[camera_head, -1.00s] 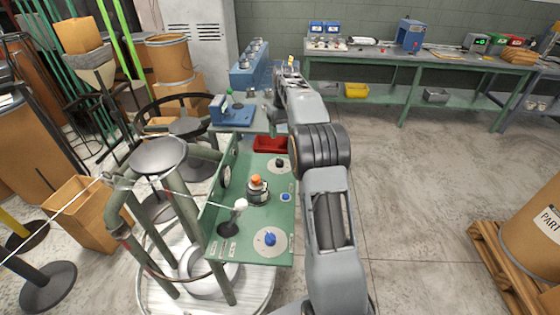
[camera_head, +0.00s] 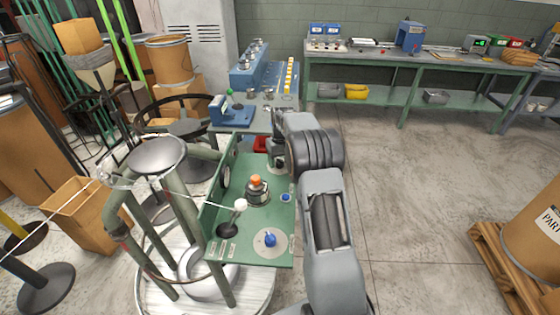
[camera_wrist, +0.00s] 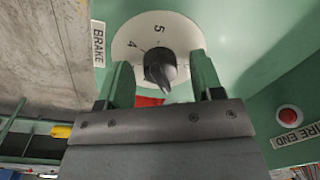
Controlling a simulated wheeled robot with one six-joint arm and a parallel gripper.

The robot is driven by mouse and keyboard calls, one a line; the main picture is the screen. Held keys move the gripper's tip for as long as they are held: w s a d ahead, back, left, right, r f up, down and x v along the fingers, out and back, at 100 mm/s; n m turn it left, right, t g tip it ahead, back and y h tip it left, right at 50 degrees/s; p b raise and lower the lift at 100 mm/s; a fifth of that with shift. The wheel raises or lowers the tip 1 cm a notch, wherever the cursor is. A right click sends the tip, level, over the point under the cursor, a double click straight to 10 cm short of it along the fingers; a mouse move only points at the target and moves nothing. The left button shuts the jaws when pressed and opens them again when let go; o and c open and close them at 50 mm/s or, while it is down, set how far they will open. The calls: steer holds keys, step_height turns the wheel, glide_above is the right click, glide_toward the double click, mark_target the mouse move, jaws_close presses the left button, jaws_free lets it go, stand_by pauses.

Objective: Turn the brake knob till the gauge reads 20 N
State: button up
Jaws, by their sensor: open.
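My gripper (camera_wrist: 164,76) is open, with one finger on each side of the knob and a gap showing on both sides. In the head view my gripper (camera_head: 277,155) is over the far end of the green panel (camera_head: 265,215) and hides most of the brake knob. A round gauge (camera_head: 226,176) is on the panel's left upright face; its reading is too small to tell.
An orange-topped unit (camera_head: 256,190), a blue button (camera_head: 285,198) and a blue knob (camera_head: 270,239) are on the panel. A red WIRE END lamp (camera_wrist: 289,114) is right of my gripper. A bench with a blue device (camera_head: 232,110) stands beyond.

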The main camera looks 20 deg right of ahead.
steer(key=c, duration=0.9)
steer(key=shift+c, duration=0.2)
steer(key=shift+m, duration=0.3)
steer(key=m+p, duration=0.1)
steer(key=m, duration=0.7)
steer(key=shift+m+t+p, duration=0.3)
steer(key=shift+m+p, duration=0.1)
steer(key=shift+m, duration=0.3)
steer(key=o, duration=0.9)
